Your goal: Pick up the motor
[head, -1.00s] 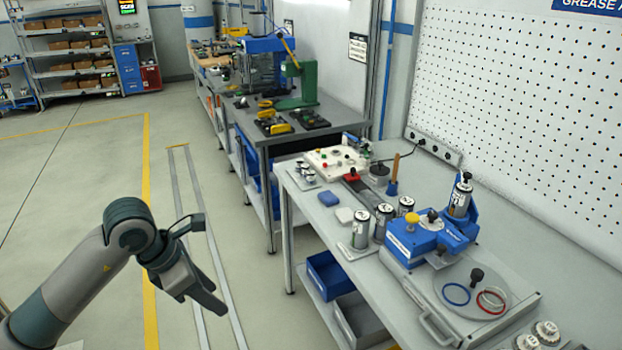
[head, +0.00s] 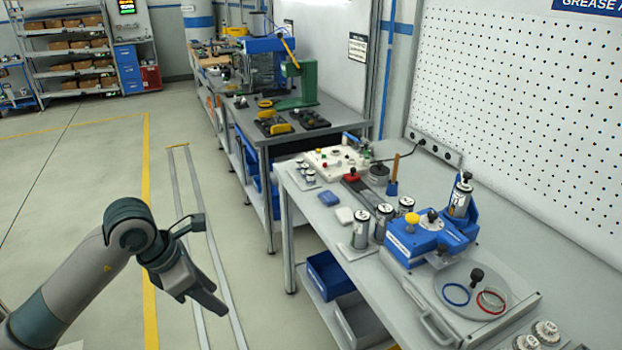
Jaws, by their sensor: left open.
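Several silver cylindrical motor-like parts with dark bands and labels are on the near workbench (head: 330,236). One motor-like cylinder (head: 460,197) stands tilted in a blue fixture (head: 428,240). Others stand upright left of it, such as one front cylinder (head: 361,230) and one beside it (head: 383,222). I cannot tell which one the task means. My left gripper (head: 207,290) is open and empty over the floor, left of the bench and well apart from the cylinders. My right gripper is out of view.
A round plate (head: 470,303) carries blue and red rings. A farther bench holds a green press (head: 300,82). The floor at left is clear.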

